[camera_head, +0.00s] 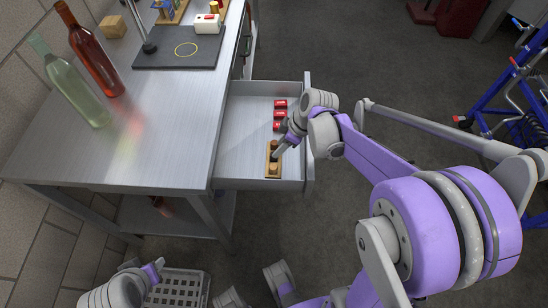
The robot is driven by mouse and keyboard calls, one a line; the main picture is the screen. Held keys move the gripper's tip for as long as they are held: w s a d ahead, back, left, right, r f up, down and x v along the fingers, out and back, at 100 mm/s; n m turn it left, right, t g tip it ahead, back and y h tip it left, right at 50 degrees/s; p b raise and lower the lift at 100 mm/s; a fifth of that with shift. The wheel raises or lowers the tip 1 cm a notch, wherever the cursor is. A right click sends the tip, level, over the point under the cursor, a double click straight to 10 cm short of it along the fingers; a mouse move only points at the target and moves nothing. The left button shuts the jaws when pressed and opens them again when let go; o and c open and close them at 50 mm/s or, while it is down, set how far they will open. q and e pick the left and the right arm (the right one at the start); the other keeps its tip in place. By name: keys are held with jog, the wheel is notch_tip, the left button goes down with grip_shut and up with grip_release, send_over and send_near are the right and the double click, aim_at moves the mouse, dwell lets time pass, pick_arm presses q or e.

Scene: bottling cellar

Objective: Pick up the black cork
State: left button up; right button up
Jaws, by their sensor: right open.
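The open steel drawer (240,130) holds a small wooden rack (269,176) with brown corks (274,168) standing in it. My right gripper (279,149) reaches down over the middle of this rack and is open. A dark spot shows at its fingertips; I cannot tell whether this is the black cork or the fingers themselves. The fingers hide that part of the rack. Part of my left arm, with its gripper end (154,270), shows at the bottom left, low beside the counter; its jaws are too unclear to read.
The steel counter (160,130) carries a green bottle (78,90), a red bottle (95,60) and a dark mat (165,60) with a black object (149,47). A grey crate (180,288) and blue trolley (490,100) stand on the floor.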

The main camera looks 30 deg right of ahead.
send_over(270, 158)
jog(key=s, duration=0.2)
jog(key=f, duration=0.2)
jog(key=d+f+b, duration=0.1)
jog(key=f, duration=0.1)
jog(key=shift+f, duration=0.35)
grip_shut()
